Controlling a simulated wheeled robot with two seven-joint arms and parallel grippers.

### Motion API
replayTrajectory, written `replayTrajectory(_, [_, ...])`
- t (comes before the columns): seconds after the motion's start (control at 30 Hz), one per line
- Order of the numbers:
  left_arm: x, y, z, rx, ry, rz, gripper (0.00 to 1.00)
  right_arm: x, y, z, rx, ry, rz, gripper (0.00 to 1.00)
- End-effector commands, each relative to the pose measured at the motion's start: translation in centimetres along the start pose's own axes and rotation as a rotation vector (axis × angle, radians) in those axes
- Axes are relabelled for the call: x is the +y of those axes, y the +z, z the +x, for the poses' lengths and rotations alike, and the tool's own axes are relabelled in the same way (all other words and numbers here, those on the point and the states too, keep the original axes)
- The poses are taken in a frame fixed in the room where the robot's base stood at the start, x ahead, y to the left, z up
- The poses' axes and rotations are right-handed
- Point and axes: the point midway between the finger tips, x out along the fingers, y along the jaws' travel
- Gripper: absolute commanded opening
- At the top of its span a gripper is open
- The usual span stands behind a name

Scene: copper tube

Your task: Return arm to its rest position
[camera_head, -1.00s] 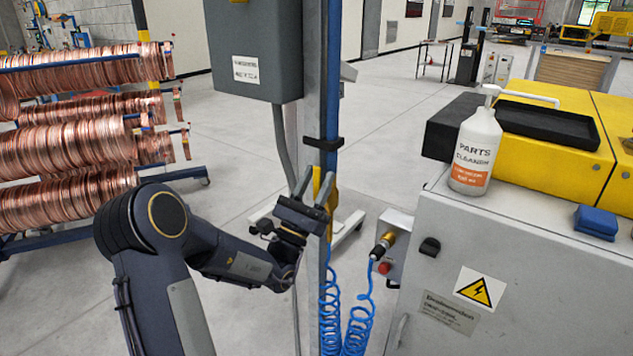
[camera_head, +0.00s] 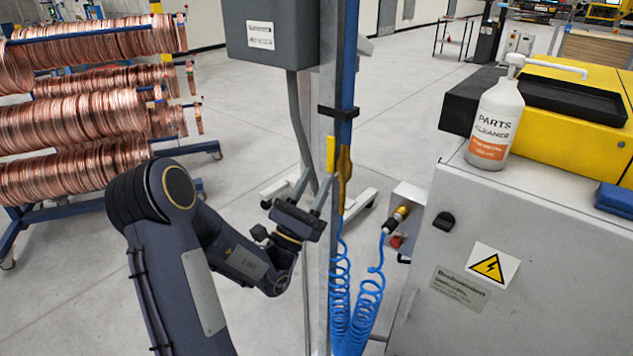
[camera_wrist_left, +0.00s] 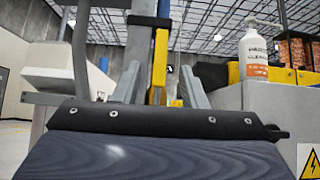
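My left gripper (camera_head: 312,184) is in front of a metal post (camera_head: 318,130), with its two grey fingers pointing up and spread apart. A yellow-handled tool (camera_head: 331,155) hangs on the post just beyond the fingers. In the left wrist view the yellow part (camera_wrist_left: 160,58) shows between the open fingers (camera_wrist_left: 160,78), farther off, and nothing is seen gripped. My dark left arm comes in from the lower left. My right gripper is not in view.
Copper coils on a rack (camera_head: 105,203) stand at the left. A grey box (camera_head: 270,30) is on the post. Blue coiled hoses (camera_head: 365,300) hang below it. A grey cabinet (camera_head: 540,240) at the right carries a parts-cleaner bottle (camera_head: 496,120). The floor behind is mostly open.

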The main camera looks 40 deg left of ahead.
Motion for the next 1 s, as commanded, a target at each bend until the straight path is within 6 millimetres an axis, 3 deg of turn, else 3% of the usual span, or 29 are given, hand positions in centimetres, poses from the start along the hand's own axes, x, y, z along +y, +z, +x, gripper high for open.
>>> replayTrajectory(0.27, [-0.1,0.0,0.1,0.0,-0.003,0.0,0.38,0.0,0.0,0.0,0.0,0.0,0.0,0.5])
replayTrajectory(0.37, [-1.4,0.6,0.7,0.0,-0.053,-0.007,0.38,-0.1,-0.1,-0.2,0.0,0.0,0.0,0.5])
replayTrajectory(0.47, [-5.1,2.3,2.0,0.007,-0.204,-0.018,0.38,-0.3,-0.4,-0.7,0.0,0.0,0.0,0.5])
replayTrajectory(0.57, [-11.3,5.0,2.8,0.022,-0.462,-0.017,0.38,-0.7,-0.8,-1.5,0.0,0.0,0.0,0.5])
replayTrajectory(0.63, [-16.2,7.2,2.1,0.039,-0.684,0.009,0.38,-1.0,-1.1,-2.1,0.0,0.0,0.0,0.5])
replayTrajectory(0.7, [-20.8,9.3,0.3,0.057,-0.921,0.06,0.38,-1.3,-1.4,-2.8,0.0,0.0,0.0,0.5])
replayTrajectory(0.8, [-25.8,12.0,-4.2,0.084,-1.273,0.197,0.38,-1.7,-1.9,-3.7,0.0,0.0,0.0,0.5])
replayTrajectory(0.9, [-27.7,13.5,-9.2,0.099,-1.585,0.401,0.38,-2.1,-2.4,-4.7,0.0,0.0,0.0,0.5])
replayTrajectory(1.0, [-27.1,14.2,-13.5,0.103,-1.848,0.667,0.38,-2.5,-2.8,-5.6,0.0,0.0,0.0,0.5])
